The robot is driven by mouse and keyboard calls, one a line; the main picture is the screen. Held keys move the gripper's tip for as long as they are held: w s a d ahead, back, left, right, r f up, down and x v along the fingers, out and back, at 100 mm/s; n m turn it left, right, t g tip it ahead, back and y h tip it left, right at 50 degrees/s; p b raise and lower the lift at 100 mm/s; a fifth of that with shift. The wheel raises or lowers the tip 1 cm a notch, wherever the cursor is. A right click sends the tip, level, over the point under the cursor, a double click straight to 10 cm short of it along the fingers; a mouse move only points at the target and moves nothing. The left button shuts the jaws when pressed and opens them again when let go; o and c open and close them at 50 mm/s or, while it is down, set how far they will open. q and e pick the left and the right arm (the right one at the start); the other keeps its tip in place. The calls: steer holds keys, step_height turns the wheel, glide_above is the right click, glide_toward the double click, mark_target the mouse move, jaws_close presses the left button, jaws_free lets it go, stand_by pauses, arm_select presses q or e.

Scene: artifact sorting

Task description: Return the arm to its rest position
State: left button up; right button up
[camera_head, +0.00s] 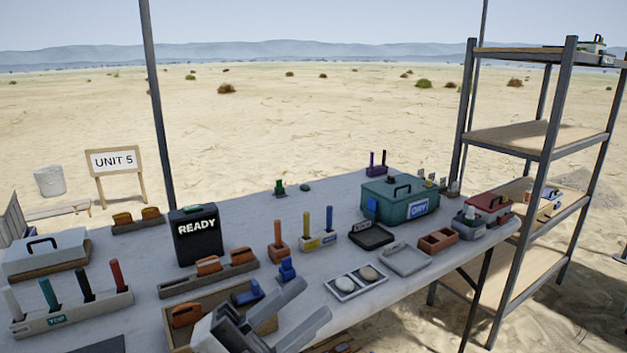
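My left gripper (314,298) comes in at the bottom centre, above the near part of the grey table (150,286). Its two pale grey fingers are apart, with table surface showing between them and nothing held. Just behind and left of it is a wooden tray (222,296) with an orange-brown piece (185,315) and a blue piece (248,293); the gripper hides part of this tray. My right gripper is not in view.
A tray with two pale stones (345,284) lies right of the gripper. Behind stand a READY box (196,236), a holder with orange pieces (178,285) and a teal DRY box (400,204). A metal shelf (535,135) stands at the right.

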arm_select(q)
steer(key=a+f+n+t+y+p, duration=0.1)
steer(key=a+f+n+t+y, duration=0.25)
steer(key=f+n+y, duration=0.55)
steer(key=a+f+n+t+y+p, duration=0.1)
steer(key=a+f+n+t+y, duration=0.2)
steer(key=a+f+n+y, duration=0.55)
steer(key=s+f+n+g+y, duration=0.1)
steer(key=s+f+n+g, duration=0.4)
steer(key=s+f+n, duration=0.2)
step_height(320, 180, down, 3)
steer(key=shift+s+r+n+g, duration=0.15)
steer(key=shift+s+n+g, duration=0.2)
steer(key=shift+s, duration=0.9)
